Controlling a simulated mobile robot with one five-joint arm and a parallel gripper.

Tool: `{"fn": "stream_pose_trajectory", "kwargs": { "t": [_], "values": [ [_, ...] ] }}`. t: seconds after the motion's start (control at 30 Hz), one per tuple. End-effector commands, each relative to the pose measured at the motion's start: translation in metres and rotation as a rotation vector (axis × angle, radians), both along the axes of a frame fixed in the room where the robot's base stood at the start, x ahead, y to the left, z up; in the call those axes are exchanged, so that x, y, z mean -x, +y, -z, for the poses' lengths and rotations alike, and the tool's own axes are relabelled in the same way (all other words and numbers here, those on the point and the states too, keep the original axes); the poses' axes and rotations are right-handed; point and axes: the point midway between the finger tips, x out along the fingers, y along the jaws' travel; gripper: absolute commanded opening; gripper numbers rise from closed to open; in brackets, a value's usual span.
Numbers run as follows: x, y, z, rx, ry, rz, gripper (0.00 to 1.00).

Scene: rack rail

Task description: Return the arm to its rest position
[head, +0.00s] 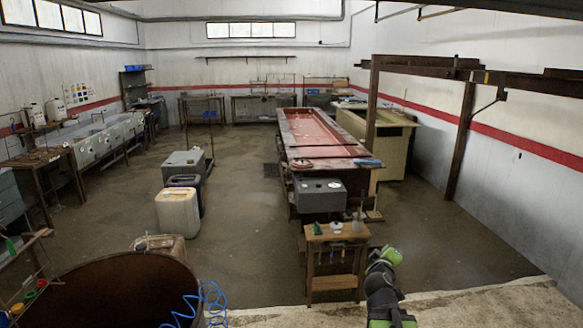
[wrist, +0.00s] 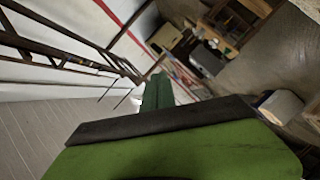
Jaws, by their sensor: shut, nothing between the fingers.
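My arm, green and black, rises from the bottom edge of the head view, right of centre. My gripper (head: 388,256) is at its upper end, to the right of a small wooden table and apart from it. In the wrist view the green gripper (wrist: 157,92) points away from the camera behind a dark bar and a broad green part. It is shut and empty. The fingertips are small in the head view and nothing is seen touching them.
The small wooden table (head: 335,232) holds small tools. Behind it stand a grey box (head: 320,195) and a long red-topped bench (head: 312,130). A rusty drum (head: 115,285) and blue coiled hose (head: 205,303) are at lower left. The floor right of my gripper is clear.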

Motion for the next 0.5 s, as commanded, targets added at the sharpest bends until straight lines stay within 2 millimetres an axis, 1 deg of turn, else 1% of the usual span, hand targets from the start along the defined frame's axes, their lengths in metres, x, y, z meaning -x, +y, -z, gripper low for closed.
{"fn": "stream_pose_trajectory", "kwargs": {
  "t": [0.03,0.07,0.1,0.17,0.2,0.27,0.3,0.4,0.5],
  "values": [
    [0.001,0.037,0.032,-0.117,0.053,0.022,0.00],
    [0.006,0.055,0.050,-0.192,0.096,0.045,0.00],
    [0.015,0.077,0.074,-0.290,0.163,0.078,0.00],
    [0.034,0.109,0.110,-0.433,0.279,0.131,0.00],
    [0.052,0.126,0.132,-0.525,0.368,0.174,0.00],
    [0.085,0.146,0.159,-0.664,0.513,0.251,0.00],
    [0.107,0.158,0.173,-0.744,0.608,0.294,0.00],
    [0.153,0.189,0.191,-0.877,0.812,0.364,0.00],
    [0.183,0.205,0.195,-0.931,0.943,0.407,0.00]
  ]
}}
